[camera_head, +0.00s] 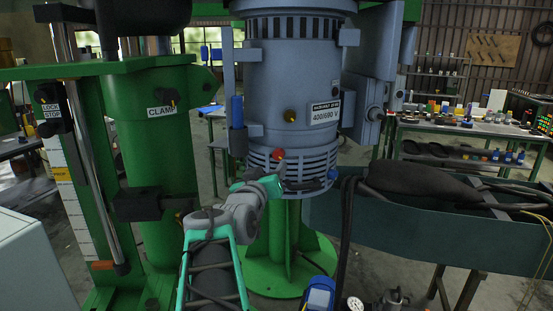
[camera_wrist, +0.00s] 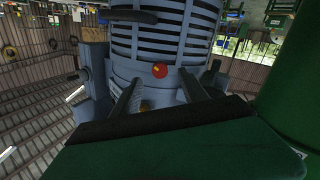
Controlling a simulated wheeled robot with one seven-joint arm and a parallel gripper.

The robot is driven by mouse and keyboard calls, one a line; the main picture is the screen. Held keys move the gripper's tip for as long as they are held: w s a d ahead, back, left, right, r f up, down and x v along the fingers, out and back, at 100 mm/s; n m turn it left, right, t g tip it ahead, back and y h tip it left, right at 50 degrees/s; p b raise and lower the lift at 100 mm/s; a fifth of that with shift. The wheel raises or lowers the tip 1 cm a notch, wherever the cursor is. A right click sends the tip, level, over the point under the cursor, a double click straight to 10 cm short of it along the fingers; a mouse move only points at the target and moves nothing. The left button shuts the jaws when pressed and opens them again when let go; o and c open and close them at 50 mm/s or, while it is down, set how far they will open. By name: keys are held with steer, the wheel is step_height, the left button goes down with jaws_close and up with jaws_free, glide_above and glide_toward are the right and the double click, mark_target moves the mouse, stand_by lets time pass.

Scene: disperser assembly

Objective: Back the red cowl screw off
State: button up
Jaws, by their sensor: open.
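The red cowl screw (camera_head: 278,154) is a small round red knob on the slotted cowl (camera_head: 312,166) at the lower end of the blue-grey motor. In the wrist view the red screw (camera_wrist: 160,71) shows ahead, between and beyond the two dark fingers, with the cowl (camera_wrist: 158,28) behind it. My gripper (camera_wrist: 158,78) is open, its fingers on either side of the screw in the picture. I cannot tell how much gap is left to it. In the head view my gripper (camera_head: 272,184) is just below the screw, its fingertips partly hidden by my wrist.
A green clamp column (camera_head: 150,155) stands to the left. A brass-coloured knob (camera_head: 291,116) sits higher on the motor (camera_head: 290,75). A dark blue-green trough (camera_head: 430,225) with a thick black hose is at the right. A green round base (camera_head: 310,262) is below.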

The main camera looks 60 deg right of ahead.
mark_target(277, 155)
steer(key=x, duration=0.2)
steer(key=p+x, duration=0.1)
steer(key=x, duration=0.2)
steer(key=r+p+x, duration=0.1)
steer(key=x, duration=0.1)
steer(key=shift+w+d+r, duration=0.1)
steer(key=shift+w+d, duration=0.1)
steer(key=shift+d, duration=0.2)
steer(key=shift+c, duration=0.3)
jaws_close()
